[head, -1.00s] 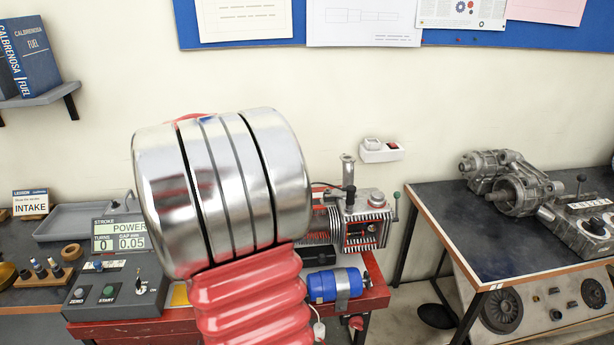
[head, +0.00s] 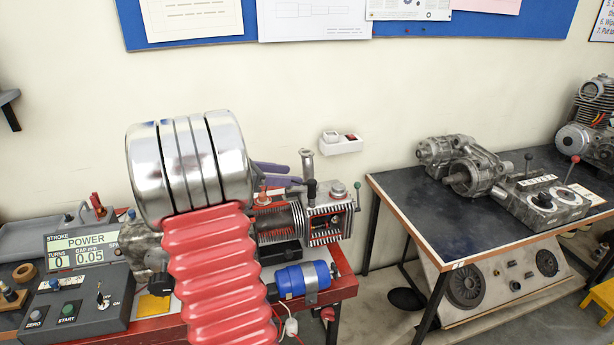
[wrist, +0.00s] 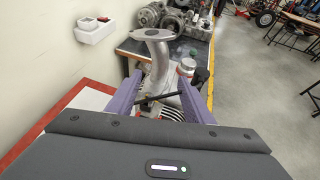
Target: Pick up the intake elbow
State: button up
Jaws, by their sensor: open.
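The intake elbow looks to be the grey metal pipe with a flat flange on top (wrist: 158,62), standing upright in the middle of the wrist view. In the head view its upper end (head: 307,163) rises above the engine (head: 325,215). My gripper (wrist: 160,80) is open, with purple fingers on the left and right of the pipe in the wrist view. I cannot tell whether they touch it. In the head view the finger ends (head: 288,175) are just left of the pipe. My arm hides the gripper's body there.
The engine stands on a red bench (head: 343,285) with a blue cylinder (head: 302,280) in front. A control box (head: 75,305) is at the left. A wall socket (head: 341,142) is behind. A dark table (head: 430,215) with metal machinery stands to the right, across a floor gap.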

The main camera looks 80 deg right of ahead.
aim_at(304, 176)
jog(key=x, duration=0.6)
jog(key=shift+s+d+f, duration=0.15)
jog(key=shift+s+d, duration=0.1)
jog(key=shift+x, duration=2.6)
grip_shut()
